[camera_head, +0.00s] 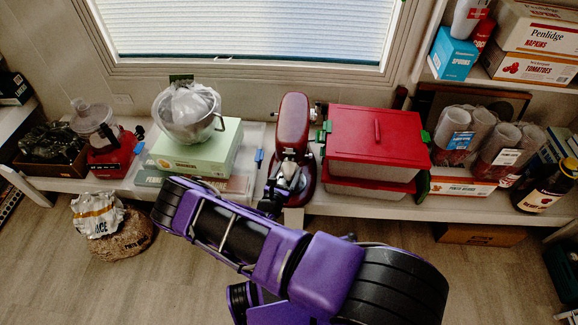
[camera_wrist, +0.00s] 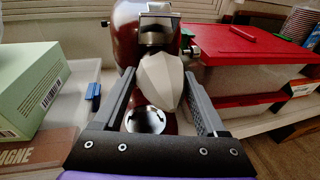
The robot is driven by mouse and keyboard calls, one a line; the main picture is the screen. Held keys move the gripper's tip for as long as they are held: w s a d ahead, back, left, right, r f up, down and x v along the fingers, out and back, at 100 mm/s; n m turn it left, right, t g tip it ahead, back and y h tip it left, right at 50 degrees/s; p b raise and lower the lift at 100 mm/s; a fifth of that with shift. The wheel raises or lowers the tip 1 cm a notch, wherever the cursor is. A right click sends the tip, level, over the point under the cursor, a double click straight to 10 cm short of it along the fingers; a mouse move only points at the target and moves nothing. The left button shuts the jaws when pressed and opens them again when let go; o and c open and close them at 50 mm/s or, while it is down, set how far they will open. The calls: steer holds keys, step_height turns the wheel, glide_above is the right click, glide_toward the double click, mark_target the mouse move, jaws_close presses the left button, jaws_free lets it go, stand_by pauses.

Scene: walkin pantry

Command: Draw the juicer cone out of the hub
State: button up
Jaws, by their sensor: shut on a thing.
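The juicer cone (camera_wrist: 162,84) is a pale grey, ridged, pointed piece. In the wrist view it sits between the two dark fingers of my gripper (camera_wrist: 159,76), which is shut on it, with its tip toward me. Its rear meets the silver hub (camera_wrist: 157,36) on the front of the dark red stand mixer (camera_wrist: 127,24); I cannot tell how deep its shank sits. In the head view the mixer (camera_head: 292,124) stands on the bench, and the cone (camera_head: 289,177) shows pale beside my gripper (camera_head: 275,194).
A red-lidded bin (camera_head: 377,137) stands close on the mixer's right. The bench's front edge lies under my arm. The window is behind.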

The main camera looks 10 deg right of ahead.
steer(key=s+a+p, duration=0.2)
steer(key=s, duration=0.4)
steer(key=shift+s, duration=0.25)
stand_by(0.9)
steer(key=shift+s+a, duration=0.1)
steer(key=shift+a, duration=0.05)
stand_by(0.5)
